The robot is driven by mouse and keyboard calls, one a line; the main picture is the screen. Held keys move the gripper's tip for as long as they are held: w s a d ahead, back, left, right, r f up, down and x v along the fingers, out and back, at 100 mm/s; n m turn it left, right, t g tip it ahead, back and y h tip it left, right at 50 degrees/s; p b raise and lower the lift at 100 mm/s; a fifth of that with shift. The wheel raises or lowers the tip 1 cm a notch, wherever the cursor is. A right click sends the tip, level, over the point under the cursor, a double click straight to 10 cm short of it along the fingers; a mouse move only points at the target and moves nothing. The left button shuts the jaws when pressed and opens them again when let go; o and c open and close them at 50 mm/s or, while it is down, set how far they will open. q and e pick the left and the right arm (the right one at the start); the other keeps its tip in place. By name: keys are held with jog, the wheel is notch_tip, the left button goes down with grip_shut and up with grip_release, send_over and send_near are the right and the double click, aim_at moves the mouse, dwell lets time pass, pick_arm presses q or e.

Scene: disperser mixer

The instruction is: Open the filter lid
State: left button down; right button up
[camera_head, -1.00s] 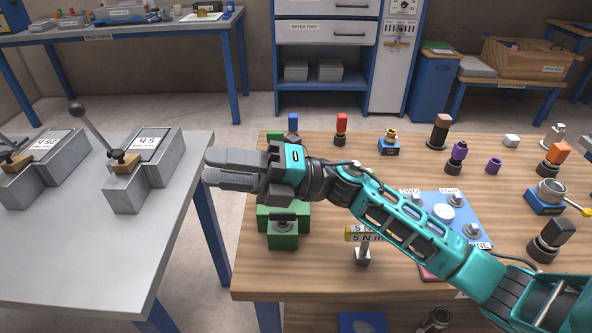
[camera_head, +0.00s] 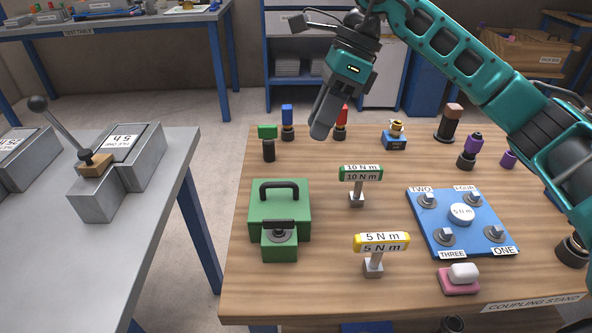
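A green box (camera_head: 298,222) with a black arched handle (camera_head: 279,189) on its top stands on the left of the wooden table. A smaller green block with a dark round knob and bar (camera_head: 279,233) adjoins its front. No label shows on it, and no raised lid is seen. My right gripper (camera_head: 322,122) hangs above the table, beyond the green box and to its upper right, apart from it. Its fingers overlap in this view, so their gap is hidden. No object shows in it. My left gripper is out of view.
Torque tools marked 10 N m (camera_head: 361,173) and 5 N m (camera_head: 382,243) stand right of the green box. A blue plate (camera_head: 470,241) with numbered bolts lies farther right. Small coloured parts line the back.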

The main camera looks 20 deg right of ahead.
send_over(279, 191)
jog(key=s+d, duration=0.2)
jog(key=s, duration=0.1)
jog(key=f, duration=0.4)
jog(key=f+b, duration=0.1)
jog(key=f, duration=0.4)
jog(key=shift+w+d+f, duration=0.2)
grip_shut()
